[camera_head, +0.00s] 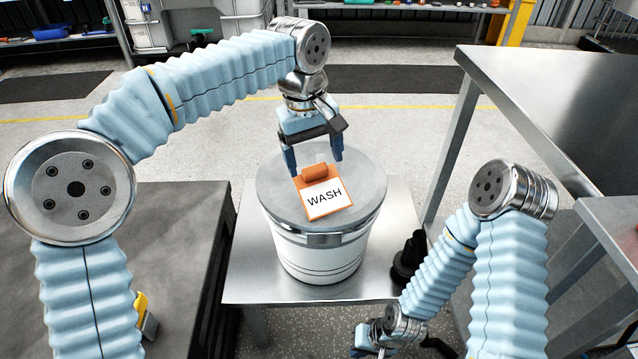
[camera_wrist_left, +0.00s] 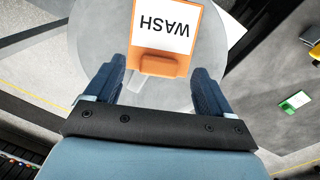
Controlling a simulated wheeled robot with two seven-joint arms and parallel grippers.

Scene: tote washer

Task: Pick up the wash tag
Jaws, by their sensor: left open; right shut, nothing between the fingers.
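The wash tag (camera_head: 323,196) is an orange plate with a white face reading WASH and an orange raised grip (camera_head: 314,172) at its far end. It lies on the round grey lid of a white drum (camera_head: 318,255). In the left wrist view the tag (camera_wrist_left: 168,30) shows upside down, its grip (camera_wrist_left: 157,65) nearest my fingers. My left gripper (camera_head: 314,165) is open above the lid, its fingers to either side of the grip end. The wrist view shows these fingers (camera_wrist_left: 160,92) apart with nothing held. My right gripper (camera_head: 375,350) is low at the bottom edge, partly cut off, away from the tag.
The drum stands on a steel table (camera_head: 245,270). A black object (camera_head: 410,258) stands to its right. A dark bench (camera_head: 180,250) is at left, and a taller steel table (camera_head: 570,110) at right. Shelving with containers is at the back.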

